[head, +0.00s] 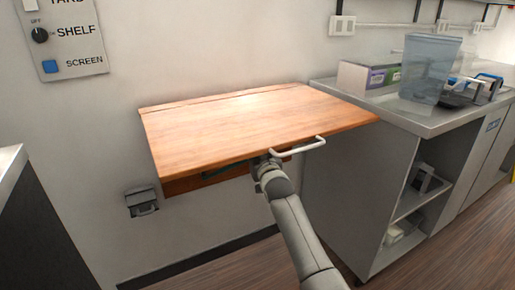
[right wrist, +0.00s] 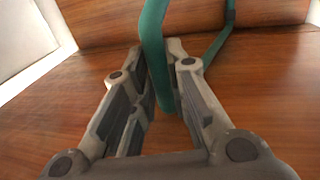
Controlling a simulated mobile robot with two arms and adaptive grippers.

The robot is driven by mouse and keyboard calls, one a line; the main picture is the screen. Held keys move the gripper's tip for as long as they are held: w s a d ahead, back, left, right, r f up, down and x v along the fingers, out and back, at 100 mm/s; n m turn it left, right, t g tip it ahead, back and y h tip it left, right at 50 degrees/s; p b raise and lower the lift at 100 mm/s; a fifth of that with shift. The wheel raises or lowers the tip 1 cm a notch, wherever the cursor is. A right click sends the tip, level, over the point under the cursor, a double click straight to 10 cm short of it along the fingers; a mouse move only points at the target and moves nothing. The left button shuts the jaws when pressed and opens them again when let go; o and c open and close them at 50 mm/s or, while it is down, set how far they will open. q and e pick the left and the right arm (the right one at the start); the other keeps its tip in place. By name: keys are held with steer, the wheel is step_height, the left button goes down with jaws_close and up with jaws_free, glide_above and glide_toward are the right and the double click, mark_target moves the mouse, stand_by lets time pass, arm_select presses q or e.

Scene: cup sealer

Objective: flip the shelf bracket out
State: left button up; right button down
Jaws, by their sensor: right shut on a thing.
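The wooden shelf (head: 250,120) sticks out from the wall and looks about level. A white bar handle (head: 300,147) is on its front edge. The green shelf bracket (right wrist: 153,50) is under the shelf; in the head view only a dark green piece (head: 207,180) shows below the front edge. My right gripper (right wrist: 158,55) is shut on a green bar of the bracket, with the bar between its fingers. In the head view the right gripper (head: 265,163) is at the shelf's front edge, its fingertips hidden beneath it. My left gripper is not in view.
A steel counter (head: 437,118) with open shelving stands to the right of the shelf, with a clear container (head: 430,68) and a box (head: 367,77) on it. A wall switch panel (head: 70,35) is at upper left. A grey wall fixture (head: 141,201) is below the shelf. The floor in front is clear.

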steer(key=shift+a+r, duration=0.55)
steer(key=c, duration=1.8)
jaws_free()
steer(key=o, duration=0.4)
steer(key=shift+w+a+f, duration=0.25)
steer(key=shift+a+f, duration=0.1)
steer(key=shift+a, duration=0.3)
steer(key=v, duration=0.8)
steer(key=d+v, duration=0.1)
steer(key=v, duration=0.3)
steer(key=shift+c, duration=0.5)
